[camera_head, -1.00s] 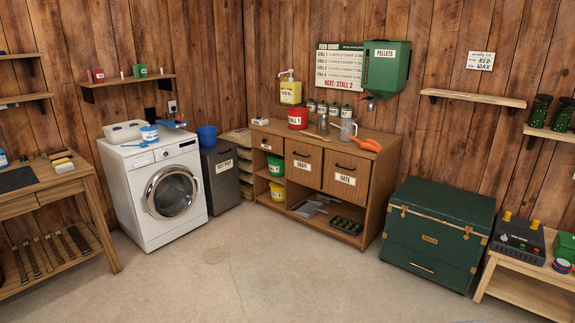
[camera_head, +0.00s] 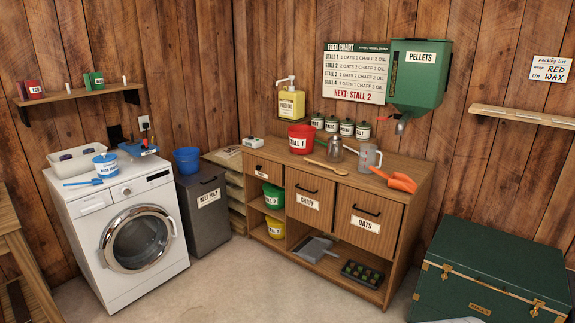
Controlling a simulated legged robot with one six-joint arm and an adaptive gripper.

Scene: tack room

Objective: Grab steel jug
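The steel jug (camera_head: 335,150) is a small grey metal vessel with a narrower top. It stands upright on the wooden feed counter (camera_head: 405,168), right of the red STALL 1 bucket (camera_head: 301,139) and left of a clear jug with a handle (camera_head: 368,158). A wooden spoon (camera_head: 325,166) lies in front of it. My gripper is not in view, and nothing is seen touching the jug.
An orange scoop (camera_head: 397,182) lies at the counter's right end. A green pellet dispenser (camera_head: 418,75) hangs above. A washing machine (camera_head: 124,225) and a grey bin (camera_head: 203,205) stand left, a green trunk (camera_head: 490,270) right. The floor in front is clear.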

